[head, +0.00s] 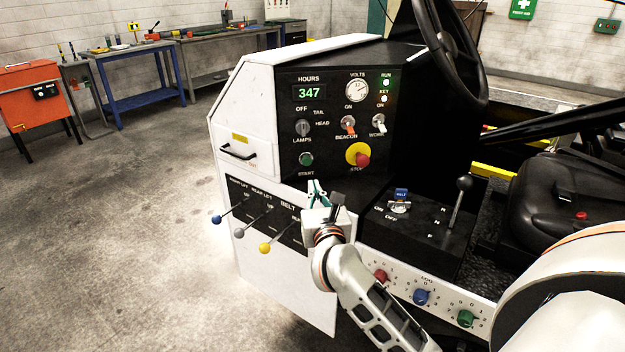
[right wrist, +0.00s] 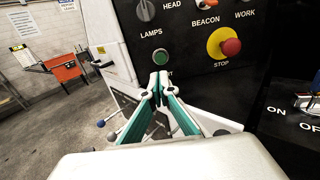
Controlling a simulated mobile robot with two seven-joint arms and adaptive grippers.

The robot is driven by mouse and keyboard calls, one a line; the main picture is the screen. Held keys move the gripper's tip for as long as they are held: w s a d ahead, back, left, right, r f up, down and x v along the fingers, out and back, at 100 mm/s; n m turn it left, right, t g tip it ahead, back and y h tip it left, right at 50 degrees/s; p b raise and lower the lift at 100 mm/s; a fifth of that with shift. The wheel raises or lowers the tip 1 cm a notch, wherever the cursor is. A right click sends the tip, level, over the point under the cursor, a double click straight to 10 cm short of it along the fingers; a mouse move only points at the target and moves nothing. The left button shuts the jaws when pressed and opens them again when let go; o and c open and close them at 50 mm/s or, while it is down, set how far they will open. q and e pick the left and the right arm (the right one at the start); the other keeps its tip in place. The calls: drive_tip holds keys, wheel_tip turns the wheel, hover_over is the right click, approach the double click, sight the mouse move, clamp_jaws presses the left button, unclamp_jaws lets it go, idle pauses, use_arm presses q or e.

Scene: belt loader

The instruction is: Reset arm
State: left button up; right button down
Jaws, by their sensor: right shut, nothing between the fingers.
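My right gripper (head: 317,188) is shut and empty, with green finger pads, in front of the lower part of the loader's black control panel (head: 330,120). In the right wrist view its fingertips (right wrist: 159,84) meet just below the green start button (right wrist: 161,56); I cannot tell how far they are from the panel. The red stop button on its yellow base (head: 359,156) is above and to the right of the gripper. My left gripper is not in view.
Blue, grey and yellow levers (head: 265,248) stick out left of my right arm. Below right are red, blue and green knobs (head: 421,297); a shifter (head: 460,200) stands on the black console. The steering wheel (head: 447,50) and seat (head: 570,200) are right. Open floor lies left.

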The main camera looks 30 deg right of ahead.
drive_tip(key=shift+s+a, duration=0.3)
drive_tip(key=shift+s, duration=0.3)
drive_tip(key=s+a+f+n+t+y, duration=0.1)
drive_tip(key=s+a+f+n+y, duration=0.6)
drive_tip(key=n, duration=0.8)
drive_tip(key=s+a+f+n+t+y, duration=0.1)
drive_tip(key=s+a+f+n+y, duration=0.45)
drive_tip(key=n, duration=0.95)
drive_tip(key=s+a+f+n+g+h, duration=0.1)
drive_tip(key=s+a+f+n+g, duration=0.1)
drive_tip(key=s+f+n+g, duration=0.2)
drive_tip(key=s+a+f+n+g+h, duration=0.2)
drive_tip(key=s+f+n+g, duration=0.2)
drive_tip(key=s+f+n, duration=0.6)
wheel_tip(320, 180, down, 8)
drive_tip(key=shift+s+r+n, duration=0.15)
drive_tip(key=shift+s+n, duration=0.05)
drive_tip(key=shift+n, duration=0.3)
